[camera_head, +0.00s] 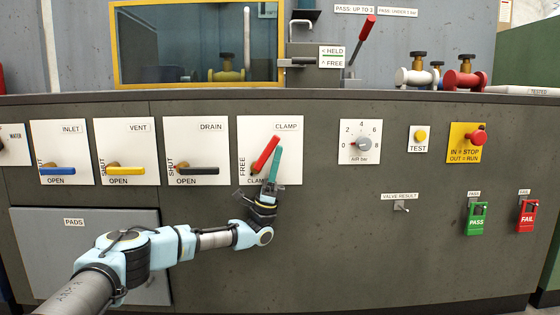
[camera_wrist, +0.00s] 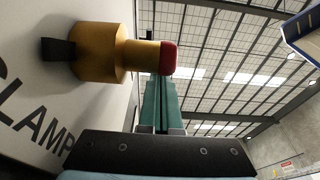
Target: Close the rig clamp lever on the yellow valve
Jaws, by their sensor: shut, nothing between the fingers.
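The red clamp lever (camera_head: 265,154) is on the white CLAMP panel (camera_head: 290,175), tilted with its upper end to the right. The panel reads FREE at its left side; the lettering at its bottom is partly hidden by my gripper. My gripper (camera_head: 278,149) is shut and empty, its green fingers pointing up just right of the lever. In the wrist view, the fingertips (camera_wrist: 159,80) are close to the lever's red end (camera_wrist: 168,58) and brass hub (camera_wrist: 100,52); I cannot tell whether they touch. A yellow valve (camera_head: 226,72) sits behind the yellow-framed window.
INLET (camera_head: 58,170), VENT (camera_head: 126,168) and DRAIN (camera_head: 197,170) levers lie to the left. A pressure dial (camera_head: 362,143), TEST button (camera_head: 420,136) and red stop button (camera_head: 477,138) are to the right. A red-handled lever (camera_head: 362,40) stands above the console.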

